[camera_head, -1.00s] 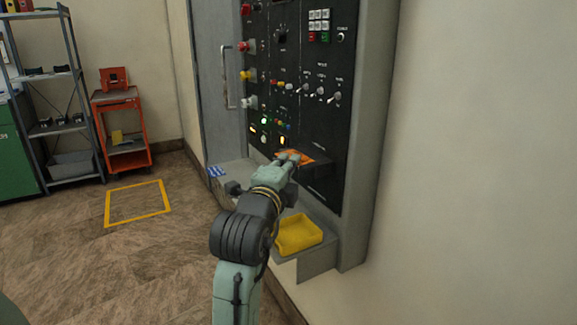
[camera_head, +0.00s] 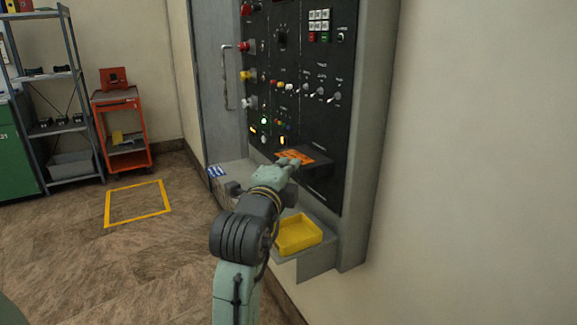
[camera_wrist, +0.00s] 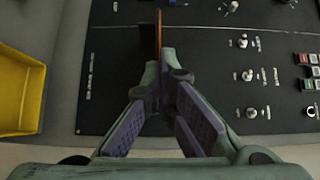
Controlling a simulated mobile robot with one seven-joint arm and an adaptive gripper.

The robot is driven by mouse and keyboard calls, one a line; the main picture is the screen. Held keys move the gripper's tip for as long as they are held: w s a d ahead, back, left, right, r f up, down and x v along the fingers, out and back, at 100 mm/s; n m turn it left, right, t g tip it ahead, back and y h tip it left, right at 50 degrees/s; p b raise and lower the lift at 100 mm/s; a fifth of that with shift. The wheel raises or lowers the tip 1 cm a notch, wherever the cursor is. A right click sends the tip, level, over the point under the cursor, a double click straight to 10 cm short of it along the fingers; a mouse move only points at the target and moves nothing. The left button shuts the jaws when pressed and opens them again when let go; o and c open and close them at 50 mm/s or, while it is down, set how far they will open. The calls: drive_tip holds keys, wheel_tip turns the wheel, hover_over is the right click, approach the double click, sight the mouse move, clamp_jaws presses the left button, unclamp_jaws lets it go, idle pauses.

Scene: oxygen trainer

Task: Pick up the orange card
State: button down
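The orange card (camera_head: 295,156) is at the dark box (camera_head: 318,170) that juts from the lower panel. In the wrist view the card (camera_wrist: 158,36) shows as a thin orange edge just beyond my fingertips. My gripper (camera_head: 292,162) reaches to the card from the front left. In the wrist view my gripper (camera_wrist: 164,68) has its fingertips drawn together on the card's near end. That near end is hidden between the fingers. I cannot tell how far the card is inside or on the box.
The black control panel (camera_head: 300,115) has knobs, switches and lit buttons above and around the box. A yellow tray (camera_head: 298,234) sits on the grey ledge below my gripper and shows at left in the wrist view (camera_wrist: 18,90). Open floor lies to the left.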

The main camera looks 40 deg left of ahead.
wheel_tip(320, 180, up, 3)
drive_tip(key=shift+f+p, duration=0.2)
drive_tip(key=shift+p, duration=0.6)
drive_tip(key=s+d+r+p, duration=0.1)
drive_tip(key=s+d+r, duration=0.1)
drive_tip(key=s, duration=0.4)
drive_tip(key=s+d+r+p, duration=0.1)
drive_tip(key=s+d+r, duration=0.2)
drive_tip(key=s, duration=0.4)
drive_tip(key=shift+d+p, duration=0.2)
drive_tip(key=shift+p, duration=0.15)
